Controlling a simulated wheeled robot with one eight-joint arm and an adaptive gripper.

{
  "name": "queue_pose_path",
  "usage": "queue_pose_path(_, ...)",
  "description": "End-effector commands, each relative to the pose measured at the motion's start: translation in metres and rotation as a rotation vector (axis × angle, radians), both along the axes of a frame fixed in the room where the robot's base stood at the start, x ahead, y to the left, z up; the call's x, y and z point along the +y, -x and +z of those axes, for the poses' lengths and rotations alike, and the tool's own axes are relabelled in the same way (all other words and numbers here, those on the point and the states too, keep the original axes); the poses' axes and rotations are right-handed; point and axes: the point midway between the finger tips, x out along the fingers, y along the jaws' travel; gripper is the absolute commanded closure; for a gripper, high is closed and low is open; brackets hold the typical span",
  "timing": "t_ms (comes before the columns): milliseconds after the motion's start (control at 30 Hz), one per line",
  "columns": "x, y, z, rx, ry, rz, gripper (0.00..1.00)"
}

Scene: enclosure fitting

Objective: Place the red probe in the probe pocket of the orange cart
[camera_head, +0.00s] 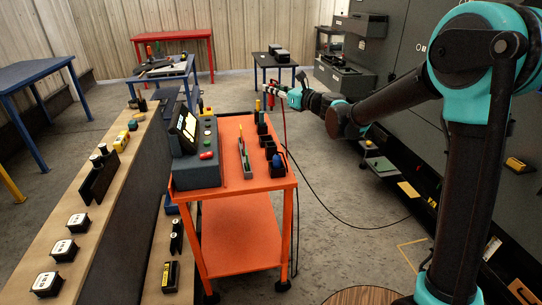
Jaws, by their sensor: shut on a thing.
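The orange cart (238,183) stands in the middle of the view, with an instrument and small holders on its top. My gripper (271,90) is beyond the cart's far right corner, raised above the height of its top. It is shut on the red probe (270,101), which shows as a small red piece at the fingertips. A thin red lead hangs below the gripper. Several black pockets (271,152) line the right side of the cart top; a blue-handled item (278,160) stands in the nearest one. I cannot tell which is the probe pocket.
A grey instrument with a tilted screen (184,126) fills the cart's left side. A wooden bench (98,225) runs along the left. A black cable trails over the floor at right. Dark cabinets stand behind my arm.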

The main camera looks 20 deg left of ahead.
Motion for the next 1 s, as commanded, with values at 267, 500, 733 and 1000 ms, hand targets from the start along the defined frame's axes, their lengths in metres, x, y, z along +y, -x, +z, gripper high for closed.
queue_pose_path(267, 0.001, 0.004, -0.047, 0.02, 0.001, 0.002, 1.0)
queue_pose_path(500, 0.001, 0.004, -0.105, 0.018, 0.0, 0.002, 1.0)
queue_pose_path(733, 0.001, 0.004, -0.153, 0.018, 0.0, 0.002, 1.0)
queue_pose_path(1000, 0.0, 0.004, -0.173, 0.018, -0.001, 0.002, 1.0)
